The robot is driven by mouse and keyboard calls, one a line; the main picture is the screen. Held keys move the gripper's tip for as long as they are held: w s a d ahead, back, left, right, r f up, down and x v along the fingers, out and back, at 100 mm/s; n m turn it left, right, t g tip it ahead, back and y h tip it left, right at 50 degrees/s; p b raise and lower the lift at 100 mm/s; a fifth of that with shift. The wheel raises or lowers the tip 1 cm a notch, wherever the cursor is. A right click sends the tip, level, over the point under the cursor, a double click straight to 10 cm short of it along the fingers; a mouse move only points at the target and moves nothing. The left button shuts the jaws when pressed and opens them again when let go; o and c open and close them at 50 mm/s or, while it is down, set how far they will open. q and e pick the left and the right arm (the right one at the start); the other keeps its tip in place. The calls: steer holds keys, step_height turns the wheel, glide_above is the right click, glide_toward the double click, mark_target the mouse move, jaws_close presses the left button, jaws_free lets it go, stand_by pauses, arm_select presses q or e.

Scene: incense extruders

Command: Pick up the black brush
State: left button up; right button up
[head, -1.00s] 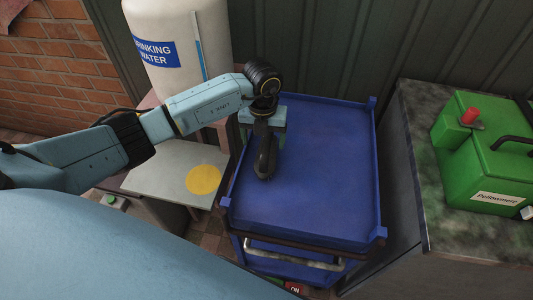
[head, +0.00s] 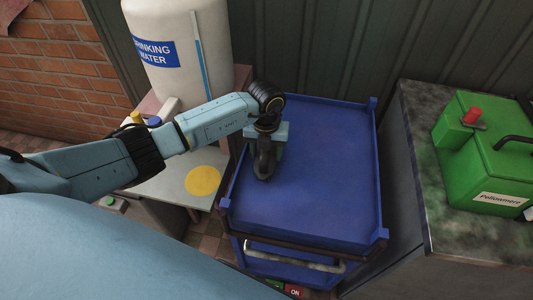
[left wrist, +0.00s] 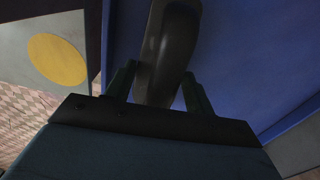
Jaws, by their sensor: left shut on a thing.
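The black brush (head: 264,163) is on or just above the left part of the blue cart top (head: 325,180) in the head view. I cannot tell whether it touches the surface. My left gripper (head: 267,147) is over it, pointing down, and is shut on it. In the left wrist view the dark, smooth brush (left wrist: 172,45) lies between the two fingers of the left gripper (left wrist: 158,88), and its lower part is hidden by the gripper. My right gripper is not in view.
The blue cart top has raised edges and is otherwise clear. Left of it is a grey table with a yellow disc (head: 202,181) and a white drinking water container (head: 172,50). A green machine (head: 485,155) stands on the counter at right.

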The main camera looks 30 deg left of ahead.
arm_select(q)
steer(key=shift+c, duration=0.9)
step_height(320, 180, up, 9)
steer(key=shift+f+p, duration=0.1)
steer(key=shift+p, duration=0.55)
steer(key=shift+r, duration=0.65)
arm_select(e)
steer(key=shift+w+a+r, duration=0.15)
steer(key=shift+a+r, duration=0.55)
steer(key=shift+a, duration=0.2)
